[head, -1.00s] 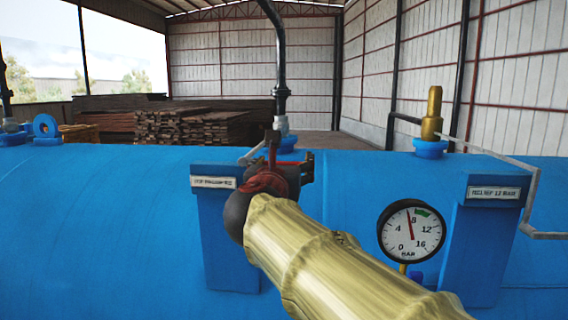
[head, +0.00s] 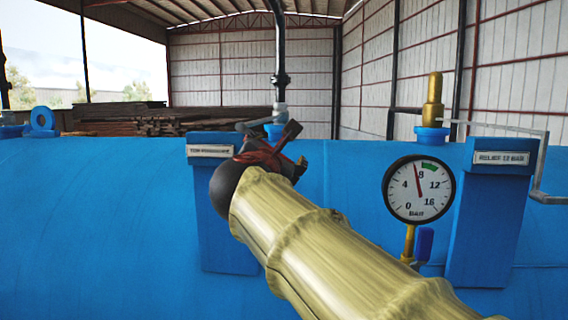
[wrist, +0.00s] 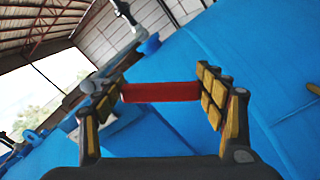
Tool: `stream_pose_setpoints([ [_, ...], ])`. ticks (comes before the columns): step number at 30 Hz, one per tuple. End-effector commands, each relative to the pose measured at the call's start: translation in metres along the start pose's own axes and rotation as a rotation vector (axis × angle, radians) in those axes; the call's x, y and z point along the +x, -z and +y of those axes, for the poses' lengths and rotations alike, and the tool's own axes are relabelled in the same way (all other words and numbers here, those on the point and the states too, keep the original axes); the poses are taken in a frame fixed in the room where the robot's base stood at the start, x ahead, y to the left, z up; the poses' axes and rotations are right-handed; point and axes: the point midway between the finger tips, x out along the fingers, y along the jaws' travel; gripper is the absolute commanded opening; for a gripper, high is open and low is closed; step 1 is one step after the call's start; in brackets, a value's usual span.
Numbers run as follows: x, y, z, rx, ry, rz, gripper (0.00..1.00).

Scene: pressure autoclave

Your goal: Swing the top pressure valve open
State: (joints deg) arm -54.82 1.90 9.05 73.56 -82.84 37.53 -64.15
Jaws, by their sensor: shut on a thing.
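The top pressure valve has a red lever, seen as a red bar (wrist: 165,92) between my finger pads in the wrist view. My gripper (wrist: 158,94) is shut on this lever, with a yellow-padded finger at each end of the bar. In the head view my gripper (head: 279,147) is at the foot of the black vertical pipe (head: 279,60), above the blue tank. A pale grey fitting (head: 279,112) shows behind it. My wrist and fingers hide most of the valve body and lever there, so the lever's exact angle is hard to tell.
A blue post with a "TOP PRESSURE" label (head: 210,151) stands just left of my gripper. To the right are a pressure gauge (head: 419,189), a brass relief valve (head: 433,100), a "RELIEF" post (head: 500,158) and a bent grey rod (head: 540,170). Timber stacks (head: 150,125) lie far behind.

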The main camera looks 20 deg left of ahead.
Motion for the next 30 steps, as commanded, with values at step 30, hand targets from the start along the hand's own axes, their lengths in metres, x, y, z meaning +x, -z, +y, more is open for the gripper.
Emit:
stream_pose_setpoints([
  [30, 0.001, 0.084, 0.028, 0.868, 0.002, 0.001, 0.25],
])
